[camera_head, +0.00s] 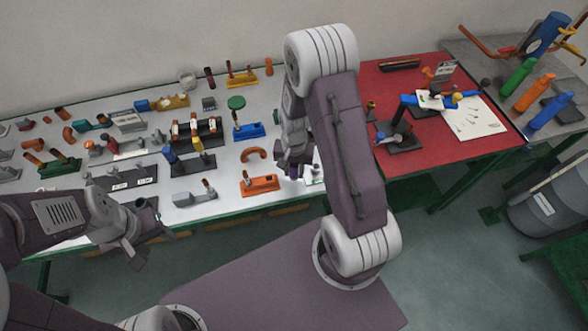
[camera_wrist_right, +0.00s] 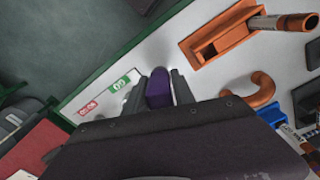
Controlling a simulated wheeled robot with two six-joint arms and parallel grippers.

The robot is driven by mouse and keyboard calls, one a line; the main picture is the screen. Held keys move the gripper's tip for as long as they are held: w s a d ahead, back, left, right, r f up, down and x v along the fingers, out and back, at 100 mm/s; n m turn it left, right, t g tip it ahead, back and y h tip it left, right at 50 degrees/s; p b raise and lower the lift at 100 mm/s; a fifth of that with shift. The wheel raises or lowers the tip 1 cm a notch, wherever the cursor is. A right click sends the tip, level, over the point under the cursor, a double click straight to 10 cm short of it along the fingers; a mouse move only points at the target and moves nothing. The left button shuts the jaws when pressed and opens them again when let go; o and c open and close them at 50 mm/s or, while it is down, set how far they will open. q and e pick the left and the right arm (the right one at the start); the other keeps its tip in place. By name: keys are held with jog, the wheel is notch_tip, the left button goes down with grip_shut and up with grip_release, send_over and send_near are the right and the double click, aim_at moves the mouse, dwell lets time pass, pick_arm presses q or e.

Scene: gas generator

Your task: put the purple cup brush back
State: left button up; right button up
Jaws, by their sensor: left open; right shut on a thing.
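The purple cup brush (camera_wrist_right: 158,88) sits between the two fingers of my right gripper (camera_wrist_right: 159,84), which is shut on it. In the head view the purple brush (camera_head: 293,172) shows at the tip of my right gripper (camera_head: 294,168), over the front edge area of the white table. I cannot tell whether it touches the table. A white label card with green and red marks (camera_wrist_right: 105,97) lies just beside it. My left gripper (camera_head: 134,248) is open and empty, low in front of the table's left part.
An orange holder (camera_head: 260,185) with an upright brown-topped piece stands left of the right gripper, and an orange hook (camera_head: 253,153) lies behind it. The white table (camera_head: 220,205) carries several other tools in holders. A red mat (camera_head: 430,150) lies to the right.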

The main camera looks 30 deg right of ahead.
jog(key=shift+f+b, duration=1.1)
jog(key=shift+f, duration=0.5)
jog(key=o, duration=1.2)
jog(key=shift+r, duration=0.1)
notch_tip(320, 180, up, 9)
jog(key=shift+f+p, duration=0.1)
jog(key=shift+p, duration=0.25)
